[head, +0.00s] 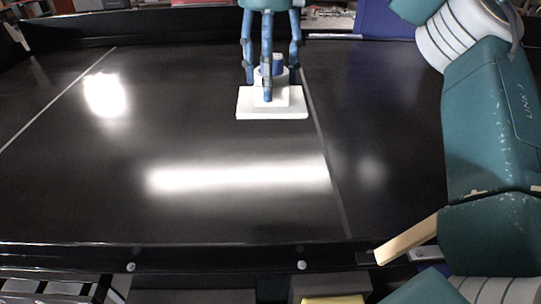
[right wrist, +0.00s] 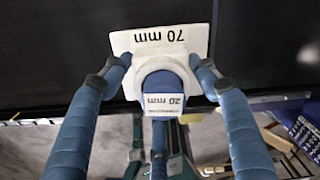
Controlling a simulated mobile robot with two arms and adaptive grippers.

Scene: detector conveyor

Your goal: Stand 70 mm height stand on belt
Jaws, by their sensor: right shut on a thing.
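The 70 mm height stand (head: 272,113) is white, with a flat plate-like base and a narrower round column. In the right wrist view its plate (right wrist: 161,39) carries the label "70 mm". A blue piece (right wrist: 163,80) with a "20 mm" label sits at the column's top end. My right gripper (head: 267,77) has its blue fingers shut around the column from above. The stand is upright over the black belt (head: 200,140), near the far side. I cannot tell whether its base touches the belt. My left gripper is not in view.
Two thin pale lines cross the belt, the right one (head: 325,150) passing close by the stand. Dark rails edge the belt; the near rail (head: 200,257) has round bolts. The belt around the stand is clear. A wooden strip (head: 408,238) juts near the lower right.

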